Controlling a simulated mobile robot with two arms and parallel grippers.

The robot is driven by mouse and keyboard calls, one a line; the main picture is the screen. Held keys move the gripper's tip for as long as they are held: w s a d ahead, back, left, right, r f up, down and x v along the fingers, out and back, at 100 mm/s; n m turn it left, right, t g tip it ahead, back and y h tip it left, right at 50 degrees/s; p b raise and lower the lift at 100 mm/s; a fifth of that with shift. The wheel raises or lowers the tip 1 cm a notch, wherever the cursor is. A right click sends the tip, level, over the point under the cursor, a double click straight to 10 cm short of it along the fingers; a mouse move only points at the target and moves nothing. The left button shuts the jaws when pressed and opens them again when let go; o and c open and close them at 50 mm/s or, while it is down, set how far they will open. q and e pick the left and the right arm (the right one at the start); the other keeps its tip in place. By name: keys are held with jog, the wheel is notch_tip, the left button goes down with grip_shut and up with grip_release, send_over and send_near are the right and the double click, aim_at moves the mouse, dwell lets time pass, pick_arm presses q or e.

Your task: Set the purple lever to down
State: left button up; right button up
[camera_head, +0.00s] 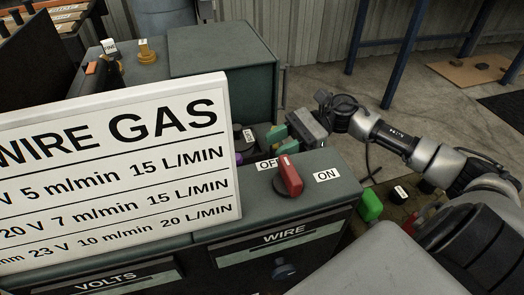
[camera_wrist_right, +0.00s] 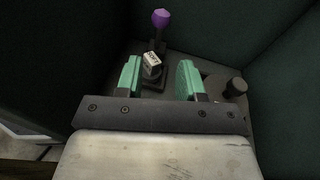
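The purple lever shows in the right wrist view as a purple knob (camera_wrist_right: 161,18) on a dark stem, beyond my fingertips near the top of the picture. A small white label block (camera_wrist_right: 152,64) stands at the lever's base. In the head view only a sliver of purple (camera_head: 238,158) shows behind the sign. My right gripper (camera_head: 281,141) is open, its two green fingers apart and empty in the right wrist view (camera_wrist_right: 159,79). It is apart from the knob, and the label block appears between the fingers. My left gripper is not in view.
A large white sign (camera_head: 120,170) blocks much of the left. A red switch (camera_head: 289,178) sits on the near cabinet between OFF and ON labels. A dark round knob (camera_wrist_right: 236,87) is right of my fingers. Dark walls close in both sides of the recess.

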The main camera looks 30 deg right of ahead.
jog(key=shift+d+r, duration=0.1)
jog(key=shift+d, duration=0.25)
